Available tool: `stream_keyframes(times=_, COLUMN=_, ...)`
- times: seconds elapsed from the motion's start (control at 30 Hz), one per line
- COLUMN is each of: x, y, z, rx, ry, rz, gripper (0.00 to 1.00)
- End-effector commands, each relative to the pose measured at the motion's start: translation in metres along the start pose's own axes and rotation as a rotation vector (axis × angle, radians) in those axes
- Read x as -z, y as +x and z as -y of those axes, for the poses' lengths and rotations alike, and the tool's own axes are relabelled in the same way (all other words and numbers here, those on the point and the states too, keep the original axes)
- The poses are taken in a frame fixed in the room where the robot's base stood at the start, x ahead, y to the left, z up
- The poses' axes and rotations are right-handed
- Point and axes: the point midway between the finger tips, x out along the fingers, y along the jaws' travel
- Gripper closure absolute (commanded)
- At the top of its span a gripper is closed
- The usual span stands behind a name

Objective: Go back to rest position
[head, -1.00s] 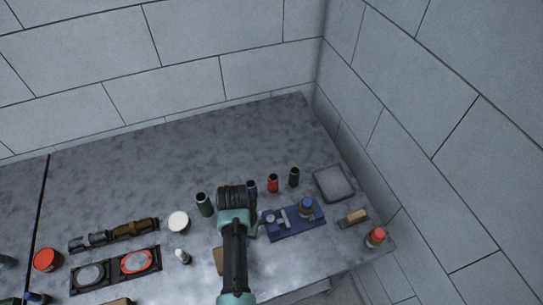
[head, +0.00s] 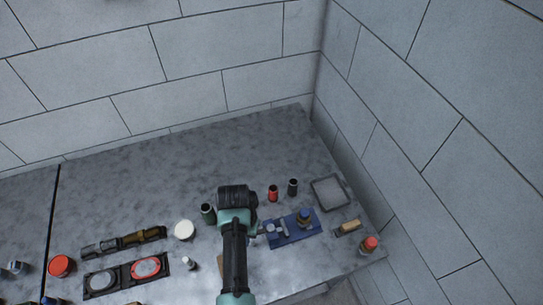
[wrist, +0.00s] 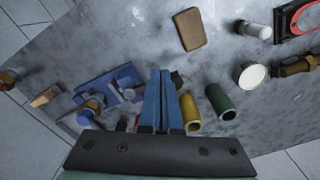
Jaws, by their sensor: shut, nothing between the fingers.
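My gripper shows in the wrist view (wrist: 158,102) as two blue fingers pressed together, with nothing between them. It is over the workbench (head: 130,185), apart from the things there as far as I can tell. In the head view my arm reaches up from the bottom middle, and its dark wrist end hides the fingers. A blue fixture (head: 290,232) with small parts on it lies just right of my arm; it shows left of the fingers in the wrist view (wrist: 108,88). A dark green cylinder (head: 208,213) stands just left of my arm.
A red cylinder (head: 272,193), a black cylinder (head: 292,187) and a grey tray (head: 331,190) stand to the right. A white lid (head: 184,230) lies left. Walls close the back and right; the bench's back is clear.

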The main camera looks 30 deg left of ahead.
Motion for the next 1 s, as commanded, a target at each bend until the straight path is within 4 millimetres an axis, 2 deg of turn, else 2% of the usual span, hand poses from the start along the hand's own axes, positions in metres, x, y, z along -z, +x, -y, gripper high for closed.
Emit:
stream_keyframes(times=0.57, x=0.000, y=-0.001, z=0.000, rx=0.000, ry=0.000, rz=0.001, gripper=1.00)
stream_keyframes(times=0.67, x=0.030, y=-0.015, z=-0.004, rx=0.024, ry=0.014, rz=-0.102, gripper=1.00)
stream_keyframes(times=0.77, x=0.079, y=-0.048, z=-0.014, rx=0.058, ry=0.037, rz=-0.281, gripper=1.00)
stream_keyframes(times=0.8, x=0.100, y=-0.067, z=-0.022, rx=0.069, ry=0.047, rz=-0.369, gripper=1.00)
stream_keyframes(times=0.87, x=0.130, y=-0.101, z=-0.035, rx=0.082, ry=0.063, rz=-0.508, gripper=1.00)
stream_keyframes(times=0.9, x=0.147, y=-0.125, z=-0.044, rx=0.086, ry=0.073, rz=-0.599, gripper=1.00)
stream_keyframes(times=0.97, x=0.168, y=-0.163, z=-0.061, rx=0.087, ry=0.088, rz=-0.736, gripper=1.00)
stream_keyframes(times=1.0, x=0.179, y=-0.190, z=-0.072, rx=0.084, ry=0.097, rz=-0.827, gripper=1.00)
